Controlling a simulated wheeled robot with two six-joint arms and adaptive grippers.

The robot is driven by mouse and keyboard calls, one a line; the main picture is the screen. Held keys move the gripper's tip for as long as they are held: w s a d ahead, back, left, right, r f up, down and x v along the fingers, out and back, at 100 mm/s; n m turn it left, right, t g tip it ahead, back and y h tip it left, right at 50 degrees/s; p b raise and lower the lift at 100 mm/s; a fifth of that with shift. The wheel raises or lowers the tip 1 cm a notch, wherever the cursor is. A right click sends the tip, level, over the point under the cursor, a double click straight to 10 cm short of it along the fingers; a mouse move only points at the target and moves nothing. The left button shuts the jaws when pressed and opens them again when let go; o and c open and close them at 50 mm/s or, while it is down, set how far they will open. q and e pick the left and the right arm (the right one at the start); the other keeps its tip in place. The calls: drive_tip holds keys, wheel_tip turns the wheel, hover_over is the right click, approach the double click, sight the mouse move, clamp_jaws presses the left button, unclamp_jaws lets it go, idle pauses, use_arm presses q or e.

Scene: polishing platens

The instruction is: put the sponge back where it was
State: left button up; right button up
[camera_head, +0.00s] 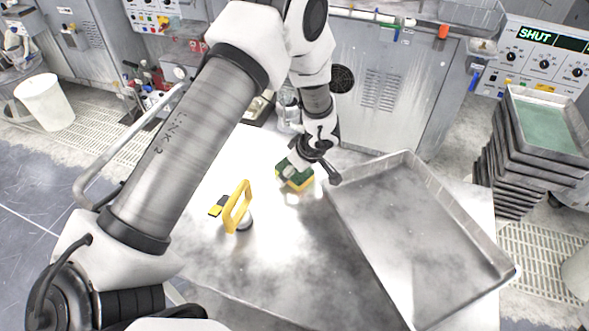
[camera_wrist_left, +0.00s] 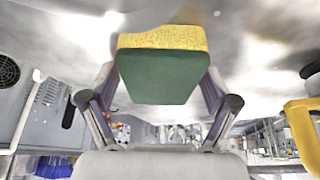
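The sponge (camera_head: 297,181), green with a yellow layer, is at the table's middle in the head view, at or just above the surface; I cannot tell which. In the left wrist view the sponge (camera_wrist_left: 160,75) fills the space between the two fingers, its green face toward the camera. My left gripper (camera_head: 302,172) reaches down over it with a finger against each side, and looks shut on it. In the wrist view the left gripper's (camera_wrist_left: 160,92) fingertips are partly hidden by the sponge. My right gripper is not in view.
A yellow-handled tool (camera_head: 238,207) stands left of the sponge. A large empty metal tray (camera_head: 410,225) lies to the right on the steel table (camera_head: 300,255). A glass jar (camera_head: 288,108) stands behind. Stacked trays (camera_head: 510,165) are at far right. The table's front middle is clear.

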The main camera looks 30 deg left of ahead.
use_arm(q)
drive_tip(key=shift+r, duration=0.15)
drive_tip(key=p+v, duration=0.1)
drive_tip(key=v, duration=1.1)
drive_tip(key=shift+p, duration=0.4)
